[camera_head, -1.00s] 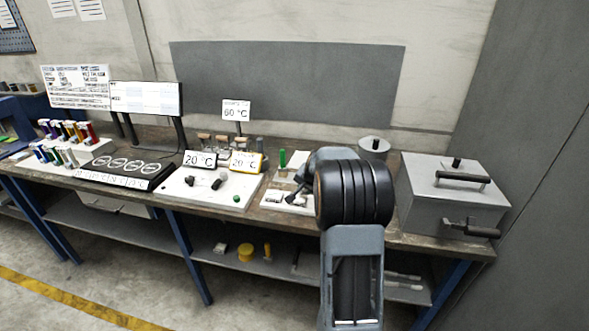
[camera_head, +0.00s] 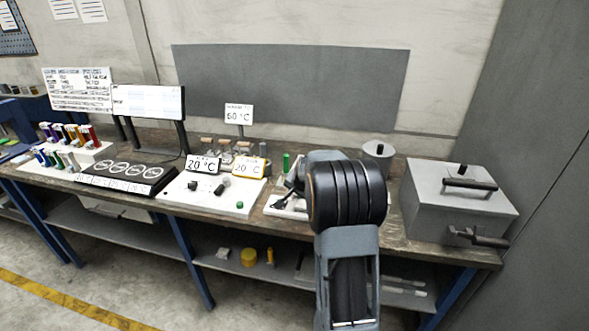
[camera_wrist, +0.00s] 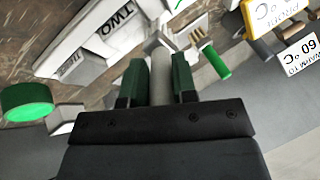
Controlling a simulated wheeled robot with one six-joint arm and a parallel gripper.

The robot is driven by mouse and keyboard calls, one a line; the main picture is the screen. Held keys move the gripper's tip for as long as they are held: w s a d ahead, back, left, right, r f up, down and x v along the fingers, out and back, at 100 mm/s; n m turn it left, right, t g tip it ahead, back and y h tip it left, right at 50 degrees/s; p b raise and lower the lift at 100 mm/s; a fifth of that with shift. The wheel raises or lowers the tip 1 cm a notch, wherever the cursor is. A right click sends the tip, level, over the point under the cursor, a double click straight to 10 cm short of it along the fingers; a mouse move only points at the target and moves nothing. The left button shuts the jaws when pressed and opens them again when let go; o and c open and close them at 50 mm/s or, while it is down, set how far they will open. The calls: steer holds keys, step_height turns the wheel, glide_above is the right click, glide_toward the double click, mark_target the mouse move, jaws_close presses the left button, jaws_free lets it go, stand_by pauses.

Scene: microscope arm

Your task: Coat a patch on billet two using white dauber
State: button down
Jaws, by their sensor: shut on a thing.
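In the wrist view my gripper (camera_wrist: 159,80) has its two green-padded fingers shut on a pale grey-white cylinder, which I take for the white dauber (camera_wrist: 161,68). Its far end reaches toward a light block labelled TWO (camera_wrist: 122,27), which I take for billet two. Whether the tip touches it I cannot tell. In the head view my arm hides most of the gripper and the work spot.
A green-handled tool (camera_wrist: 216,62) lies right of the dauber; a green-topped round object (camera_wrist: 28,103) is at left. A grey lidded box (camera_head: 458,200) stands right of my arm. A rack of coloured sticks (camera_head: 70,150) is far left.

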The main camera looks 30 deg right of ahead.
step_height(320, 180, up, 3)
steer(key=shift+a+r+p, duration=0.15)
steer(key=shift+r+p, duration=0.05)
steer(key=shift+p, duration=0.75)
steer(key=shift+d+r+p, duration=0.2)
steer(key=shift+r+p, duration=0.3)
steer(key=shift+r, duration=0.15)
steer(key=shift+a+r+p, duration=0.1)
steer(key=shift+r+p, duration=1)
steer(key=shift+r, duration=0.6)
steer(key=shift+f, duration=0.1)
